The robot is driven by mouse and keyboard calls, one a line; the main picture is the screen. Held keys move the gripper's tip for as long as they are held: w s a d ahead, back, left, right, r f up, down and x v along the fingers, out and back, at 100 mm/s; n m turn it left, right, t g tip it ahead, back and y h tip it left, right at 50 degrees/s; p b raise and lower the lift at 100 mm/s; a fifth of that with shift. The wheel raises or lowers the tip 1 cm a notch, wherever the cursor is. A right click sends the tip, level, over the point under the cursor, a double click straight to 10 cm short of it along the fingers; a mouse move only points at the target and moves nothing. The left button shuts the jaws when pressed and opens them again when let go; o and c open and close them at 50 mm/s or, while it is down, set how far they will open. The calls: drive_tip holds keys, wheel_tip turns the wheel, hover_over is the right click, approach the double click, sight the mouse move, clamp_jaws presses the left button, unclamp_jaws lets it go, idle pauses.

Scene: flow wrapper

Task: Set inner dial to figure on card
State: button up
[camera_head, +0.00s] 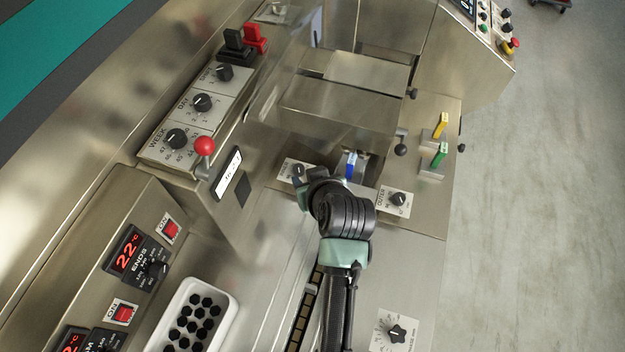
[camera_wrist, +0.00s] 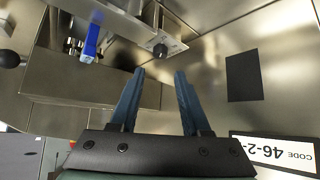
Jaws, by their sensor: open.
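The inner dial (camera_head: 298,170) is a small black knob on a pale plate, left of a blue lever in the head view; my arm partly covers its plate. In the wrist view the dial (camera_wrist: 160,50) lies just beyond and between my fingertips, apart from them. My gripper (camera_wrist: 159,74) is open and empty, its two dark blue fingers pointing at the dial. The card (camera_head: 228,172) is white, on the panel left of the dial. In the wrist view the card (camera_wrist: 275,150) is upside down and reads "CODE 46-2-", cut off at the edge.
A blue lever (camera_wrist: 92,42) stands beside the dial. The outer dial (camera_head: 398,199) is to the right of my arm. A red-knobbed lever (camera_head: 204,146) and the week dial (camera_head: 176,139) are at left. A metal housing (camera_head: 340,112) rises behind the inner dial.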

drive_tip(key=shift+v, duration=1.65)
